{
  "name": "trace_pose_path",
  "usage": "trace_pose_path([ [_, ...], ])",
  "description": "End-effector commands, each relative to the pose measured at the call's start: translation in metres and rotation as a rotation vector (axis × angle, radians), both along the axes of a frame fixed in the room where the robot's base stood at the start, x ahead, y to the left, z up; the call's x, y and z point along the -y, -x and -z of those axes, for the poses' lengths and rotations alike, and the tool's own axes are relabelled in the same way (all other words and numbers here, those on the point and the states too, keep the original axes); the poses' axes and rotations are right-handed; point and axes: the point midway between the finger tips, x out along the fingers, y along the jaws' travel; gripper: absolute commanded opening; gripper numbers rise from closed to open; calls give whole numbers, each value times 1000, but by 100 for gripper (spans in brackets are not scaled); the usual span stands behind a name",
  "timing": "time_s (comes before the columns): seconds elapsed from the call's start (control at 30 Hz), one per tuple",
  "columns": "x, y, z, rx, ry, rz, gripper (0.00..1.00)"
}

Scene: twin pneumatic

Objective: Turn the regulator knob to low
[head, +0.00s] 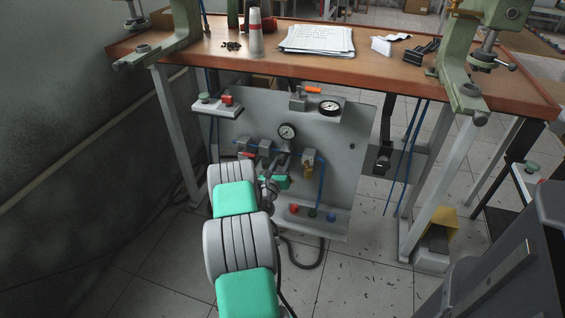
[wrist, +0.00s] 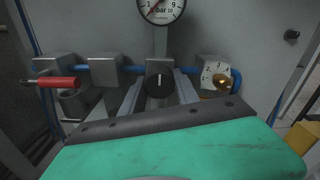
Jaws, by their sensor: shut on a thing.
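The regulator knob (wrist: 160,84) is round and black, with a white mark pointing roughly up in the wrist view. It sits on a grey block below a round pressure gauge (wrist: 161,8), whose lower part shows there. The gauge also shows in the head view (head: 287,131). My gripper (head: 279,174) is at the panel, with its grey fingers on both sides of the knob, shut on it. In the head view my gripper and arm largely hide the knob. The green body of my gripper covers the lower part of the wrist view.
A red-handled valve (wrist: 57,82) is left of the knob. A white scale plate with a brass part (wrist: 216,78) is right of it. The wooden bench (head: 370,65) overhangs the panel (head: 340,170).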

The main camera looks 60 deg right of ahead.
Motion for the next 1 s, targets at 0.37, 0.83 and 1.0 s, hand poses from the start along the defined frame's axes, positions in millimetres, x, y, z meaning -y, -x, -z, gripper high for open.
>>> trace_pose_path([
  [0.37, -1, 0, 1, -23, 1, 0, 0],
  [0.83, 0, 0, 1, -21, 2, 0, 59],
  [1.0, 0, 0, 0, -21, 2, 0, 59],
])
